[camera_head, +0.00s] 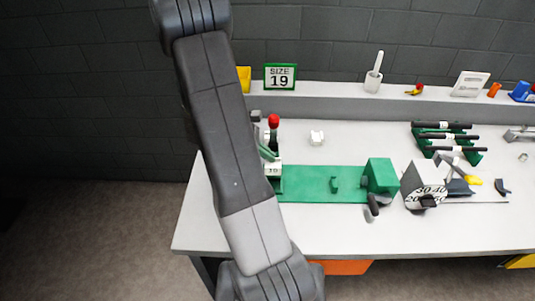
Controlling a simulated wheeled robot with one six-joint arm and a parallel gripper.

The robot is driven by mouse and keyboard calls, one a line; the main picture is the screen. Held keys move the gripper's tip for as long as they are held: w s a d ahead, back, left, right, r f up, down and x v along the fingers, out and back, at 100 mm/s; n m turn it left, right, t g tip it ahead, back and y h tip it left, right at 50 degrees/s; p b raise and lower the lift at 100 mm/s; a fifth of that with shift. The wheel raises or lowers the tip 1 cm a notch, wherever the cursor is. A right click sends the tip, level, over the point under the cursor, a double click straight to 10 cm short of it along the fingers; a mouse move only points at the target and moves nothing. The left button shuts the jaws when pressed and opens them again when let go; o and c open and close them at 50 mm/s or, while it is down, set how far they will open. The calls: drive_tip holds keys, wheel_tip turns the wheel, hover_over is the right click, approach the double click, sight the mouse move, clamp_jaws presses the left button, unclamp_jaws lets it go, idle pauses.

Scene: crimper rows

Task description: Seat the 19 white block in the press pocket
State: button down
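A small white block (317,138) lies on the bench behind the green plate, clear of other things. No number can be read on it. A green device with a red-knobbed lever (273,121) stands at the left, partly hidden by my arm. A white piece with small dark marks (273,170) sits at its front; I cannot tell whether it is a block or a label. The pocket cannot be made out. A green-framed sign (280,77) reads SIZE 19. My arm crosses the picture from top to bottom; my gripper is not in view.
A green base plate (305,185) ends at a green box (381,174). Right of it stand a numbered grey-white block (426,192), yellow-tipped tool (472,181) and rack of black-handled tools (440,140). A back ledge (340,100) holds several small items. The front strip is mostly clear.

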sight(267, 167)
drive_tip(key=shift+f+b, duration=2.25)
drive_tip(key=shift+f, duration=0.65)
drive_tip(key=shift+f+b, duration=0.95)
drive_tip(key=shift+f, duration=0.2)
drive_tip(key=c, duration=1.5)
unclamp_jaws()
drive_tip(key=shift+c, duration=0.2)
drive_tip(key=shift+a+r, duration=0.1)
drive_tip(key=v, duration=1.3)
drive_tip(key=shift+a+r, duration=0.2)
